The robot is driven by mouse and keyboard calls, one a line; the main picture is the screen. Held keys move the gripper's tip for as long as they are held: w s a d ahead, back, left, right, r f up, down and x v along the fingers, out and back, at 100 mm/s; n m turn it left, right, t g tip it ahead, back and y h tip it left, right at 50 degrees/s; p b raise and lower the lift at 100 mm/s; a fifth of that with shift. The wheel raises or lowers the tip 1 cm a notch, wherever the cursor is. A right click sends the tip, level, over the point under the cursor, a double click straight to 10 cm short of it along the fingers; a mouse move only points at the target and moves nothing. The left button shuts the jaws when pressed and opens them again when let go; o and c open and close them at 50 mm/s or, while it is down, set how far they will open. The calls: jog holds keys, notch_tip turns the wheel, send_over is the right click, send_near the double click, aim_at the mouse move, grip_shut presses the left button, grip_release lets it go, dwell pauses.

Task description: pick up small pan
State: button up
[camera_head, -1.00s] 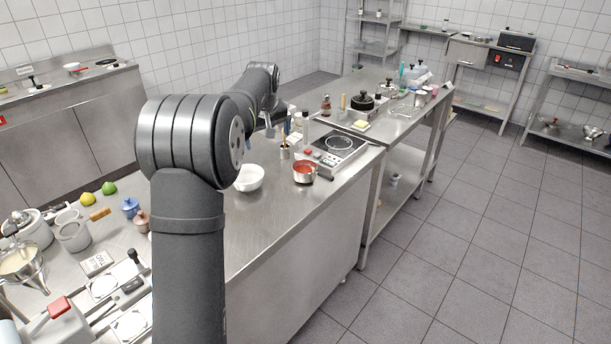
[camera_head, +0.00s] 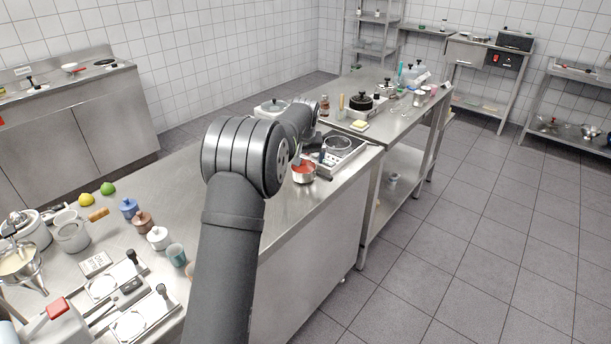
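The small pan (camera_head: 304,174) is a small steel pan with red contents. It sits upright on the steel counter (camera_head: 310,222), just in front of the hob (camera_head: 345,150). My arm reaches across the counter from the front. My gripper (camera_head: 298,153) is at the arm's far end, pointing down close to the pan's back left side. My arm covers most of it, and its fingers are too small and hidden to read. I cannot tell whether it touches the pan.
A white lidded pot (camera_head: 270,108) stands behind my arm.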

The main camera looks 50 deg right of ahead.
aim_at(304, 167)
jog(key=x, duration=0.5)
jog(key=shift+s+d+f, duration=0.25)
jog(key=shift+f, duration=0.1)
jog(key=c, duration=1)
jog(key=shift+c, duration=1.3)
jog(key=shift+r, duration=0.15)
